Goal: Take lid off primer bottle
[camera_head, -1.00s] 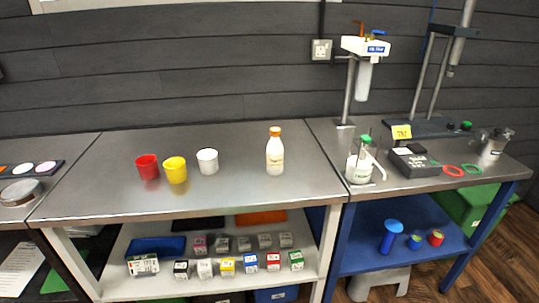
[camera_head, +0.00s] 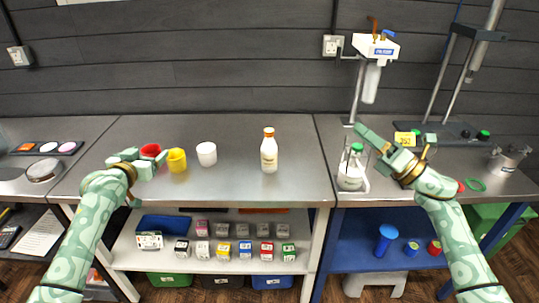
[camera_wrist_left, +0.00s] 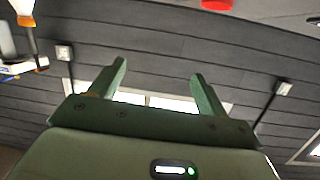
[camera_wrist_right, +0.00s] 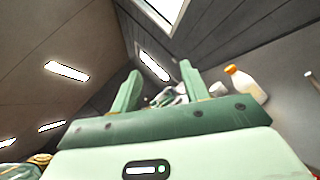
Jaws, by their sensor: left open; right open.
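A white bottle with an orange cap (camera_head: 269,150) stands upright on the steel bench, right of the cups; I take it as the primer bottle. Its cap is on. It shows at the right in the right wrist view (camera_wrist_right: 246,84) and partly, upside down, at the left wrist view's top left corner (camera_wrist_left: 24,12). My left gripper (camera_head: 142,164) is open and empty by the red cup (camera_head: 151,150), well left of the bottle. My right gripper (camera_head: 372,149) is open and empty, right of the bottle, overlapping the view of a green-capped bottle (camera_head: 350,180); I cannot tell if they touch.
A yellow cup (camera_head: 176,160) and a white cup (camera_head: 206,153) stand between my left gripper and the bottle. A white filter unit on a stand (camera_head: 375,48) is behind my right gripper. The bench around the orange-capped bottle is clear.

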